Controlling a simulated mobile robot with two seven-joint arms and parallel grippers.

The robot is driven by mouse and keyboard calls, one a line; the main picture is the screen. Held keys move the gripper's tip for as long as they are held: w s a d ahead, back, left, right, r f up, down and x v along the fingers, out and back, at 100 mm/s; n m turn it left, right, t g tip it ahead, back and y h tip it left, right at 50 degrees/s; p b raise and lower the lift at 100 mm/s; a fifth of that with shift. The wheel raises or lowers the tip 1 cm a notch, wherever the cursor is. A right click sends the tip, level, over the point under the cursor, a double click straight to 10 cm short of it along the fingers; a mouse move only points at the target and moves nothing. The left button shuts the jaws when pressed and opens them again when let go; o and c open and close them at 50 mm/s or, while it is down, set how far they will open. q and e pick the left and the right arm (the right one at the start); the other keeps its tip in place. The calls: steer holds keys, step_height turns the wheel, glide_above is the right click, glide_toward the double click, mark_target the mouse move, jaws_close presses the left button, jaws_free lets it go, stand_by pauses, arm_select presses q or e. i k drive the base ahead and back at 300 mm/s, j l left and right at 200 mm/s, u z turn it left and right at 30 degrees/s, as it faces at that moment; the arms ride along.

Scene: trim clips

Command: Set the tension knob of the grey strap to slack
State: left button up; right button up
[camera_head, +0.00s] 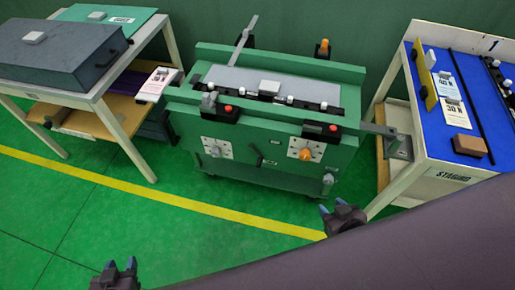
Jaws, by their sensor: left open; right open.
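A green fixture (240,165) stands in the middle. Its front has two knobs on square light dial plates: a grey knob (216,151) at left and an orange knob (305,154) at right. The grey one appears to match the grey strap; the dial marks are too small to read, so I cannot tell its setting. My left gripper (120,265) is open and empty at the bottom edge, in front of and below the grey knob. My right gripper (332,206) is open and empty, below and right of the orange knob. Neither touches the fixture.
A grey bar (379,130) juts out right. A table with a dark case (60,55) stands left, a blue-topped table (440,125) right. The green floor in front is clear.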

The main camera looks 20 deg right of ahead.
mark_target(216, 152)
steer(key=i+j, duration=0.1)
steer(key=j, duration=2)
steer(key=k+u, duration=0.05)
